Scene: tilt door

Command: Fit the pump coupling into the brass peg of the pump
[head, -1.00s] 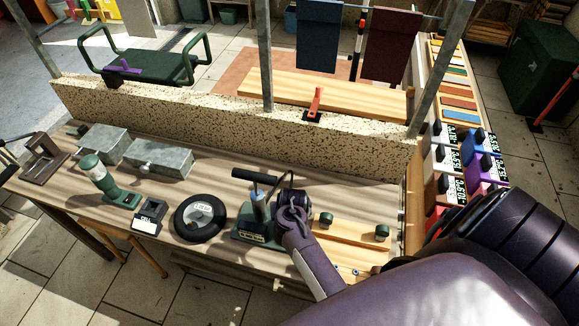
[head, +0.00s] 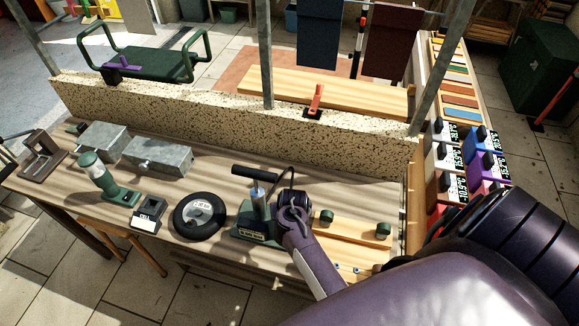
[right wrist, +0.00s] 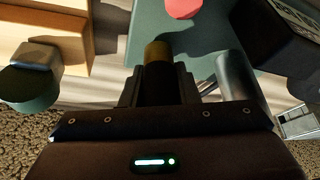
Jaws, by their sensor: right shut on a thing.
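The pump (head: 258,222) stands on the workbench, with a dark green base, a pale blue upright cylinder and a black T-handle. A dark hose (head: 291,178) arches up beside my right gripper (head: 290,212), which is just right of the pump. In the right wrist view my right gripper (right wrist: 160,88) is shut on a black cylindrical piece, the pump coupling (right wrist: 158,82). A brass-coloured part (right wrist: 157,52) shows directly beyond its end, over the green base (right wrist: 185,32). I cannot tell whether coupling and brass part are joined. My left gripper is out of view.
A wooden board with green knobs (head: 327,216) lies right of the pump. A speckled low wall (head: 230,122) bounds the back.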

